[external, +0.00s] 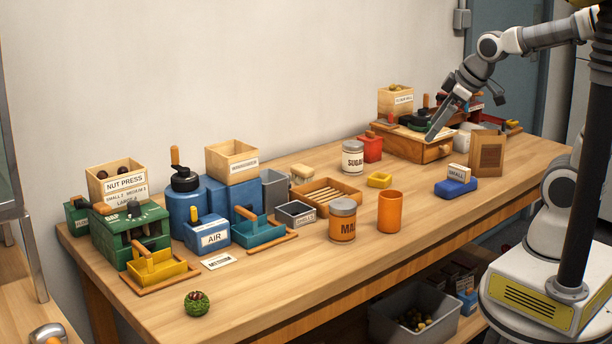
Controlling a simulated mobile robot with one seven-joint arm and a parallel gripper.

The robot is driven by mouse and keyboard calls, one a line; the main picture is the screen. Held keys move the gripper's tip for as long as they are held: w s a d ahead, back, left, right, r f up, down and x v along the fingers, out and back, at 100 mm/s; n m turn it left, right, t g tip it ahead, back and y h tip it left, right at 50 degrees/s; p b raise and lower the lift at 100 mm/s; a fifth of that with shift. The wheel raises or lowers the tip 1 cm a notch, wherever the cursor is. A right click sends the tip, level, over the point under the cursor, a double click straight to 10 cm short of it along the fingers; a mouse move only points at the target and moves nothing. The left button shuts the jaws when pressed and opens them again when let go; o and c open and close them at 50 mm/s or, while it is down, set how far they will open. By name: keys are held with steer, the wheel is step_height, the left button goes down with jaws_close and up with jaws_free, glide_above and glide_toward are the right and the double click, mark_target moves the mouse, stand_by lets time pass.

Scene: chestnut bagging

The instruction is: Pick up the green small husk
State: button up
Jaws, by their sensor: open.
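My gripper (432,136) is far away at the right back of the bench, angled down close to the wooden box with the sugar mill. It is open, and nothing shows between its fingers. Some of the finger area overlaps the clutter behind it.
The nut press (132,232) with its yellow tray (161,267) stands behind the husk. The blue air machine (207,235), a malt jar (342,220) and an orange cup (390,212) stand along the wooden bench (290,292). The front strip right of the husk is clear.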

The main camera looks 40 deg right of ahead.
mark_target(206, 297)
steer(key=w+a+f+n+t+y+b, duration=0.1)
steer(key=w+a+f+n+b, duration=0.2)
steer(key=w+a+f+n, duration=0.75)
steer(key=w+a+f+n+y+b, duration=0.1)
steer(key=a+f+n, duration=0.2)
steer(key=a+n, duration=0.3)
steer(key=a+f+n+t+y+b, duration=0.1)
steer(key=a+f+n, duration=0.2)
steer(key=a, duration=0.9)
steer(key=w+a+f+n+t+y+b, duration=0.1)
steer(key=a+f+n+y+b, duration=0.1)
steer(key=a+n, duration=0.8)
steer(key=shift+w+f, duration=0.35)
steer(key=shift+f, duration=0.15)
steer(key=s+a+f+n+y, duration=0.1)
steer(key=s+a+n, duration=0.2)
steer(key=a, duration=0.1)
steer(key=s+a+f+n+y+b, duration=0.1)
steer(key=s+a+n, duration=0.1)
steer(key=a+n, duration=0.2)
steer(key=s+a+f+n+g+y, duration=0.1)
steer(key=s+a+n+y, duration=0.1)
steer(key=a, duration=0.3)
steer(key=shift+s+a+n, duration=0.2)
steer(key=shift+s+n, duration=0.45)
steer(key=shift+s, duration=0.15)
steer(key=shift+a, duration=0.3)
steer(key=shift+b+x, duration=0.5)
steer(key=shift+x, duration=3.05)
steer(key=shift+s, duration=0.1)
